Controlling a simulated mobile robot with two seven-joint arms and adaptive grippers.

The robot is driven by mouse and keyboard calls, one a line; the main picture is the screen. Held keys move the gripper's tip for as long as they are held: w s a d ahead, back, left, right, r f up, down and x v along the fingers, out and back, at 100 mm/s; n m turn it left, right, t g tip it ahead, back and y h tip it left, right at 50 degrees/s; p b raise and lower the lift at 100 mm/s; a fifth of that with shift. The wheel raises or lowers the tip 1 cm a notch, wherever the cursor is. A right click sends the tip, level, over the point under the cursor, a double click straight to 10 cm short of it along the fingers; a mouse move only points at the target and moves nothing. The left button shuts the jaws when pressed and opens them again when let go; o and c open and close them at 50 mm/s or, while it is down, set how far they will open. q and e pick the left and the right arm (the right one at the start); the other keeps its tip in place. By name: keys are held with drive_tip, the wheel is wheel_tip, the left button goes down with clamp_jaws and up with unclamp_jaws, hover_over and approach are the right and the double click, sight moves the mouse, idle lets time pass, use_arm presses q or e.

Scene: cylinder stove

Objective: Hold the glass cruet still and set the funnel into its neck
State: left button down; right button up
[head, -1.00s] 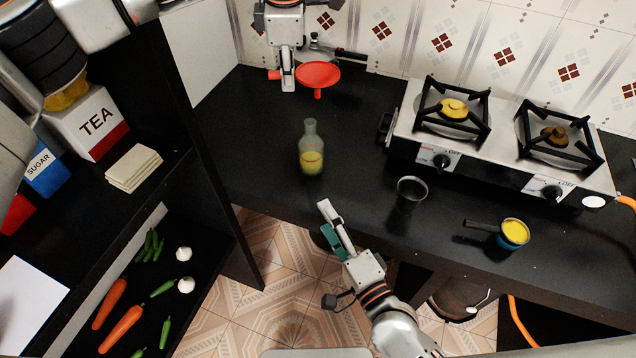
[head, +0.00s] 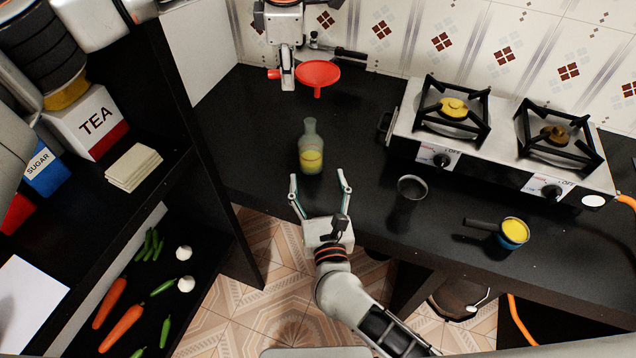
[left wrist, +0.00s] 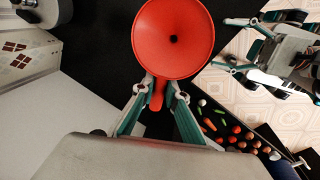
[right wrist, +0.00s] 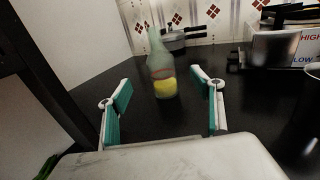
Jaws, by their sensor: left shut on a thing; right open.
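The glass cruet (head: 311,150), clear with yellow liquid low in it, stands upright on the black counter. My right gripper (head: 319,180) is open just in front of it, fingers apart and pointing at it. In the right wrist view the cruet (right wrist: 163,72) shows beyond and between the open fingertips (right wrist: 160,85), not touched. My left gripper (head: 288,84) is shut on the handle tab of the red funnel (head: 318,73), at the back of the counter. In the left wrist view the funnel (left wrist: 173,38) has its wide mouth toward the camera. The cruet's neck is empty.
A dark cup (head: 411,188) and a small blue pan with yellow contents (head: 514,232) stand to the right. A two-burner stove (head: 503,145) is behind them. A pot with a long handle (right wrist: 182,38) is at the back wall. A dark shelf stands at left.

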sight(312, 152)
drive_tip(key=w, duration=0.3)
drive_tip(key=w+a, duration=0.1)
drive_tip(key=w, duration=0.7)
drive_tip(key=shift+w+a, duration=0.15)
drive_tip(key=shift+w, duration=0.05)
drive_tip(key=c, duration=1.4)
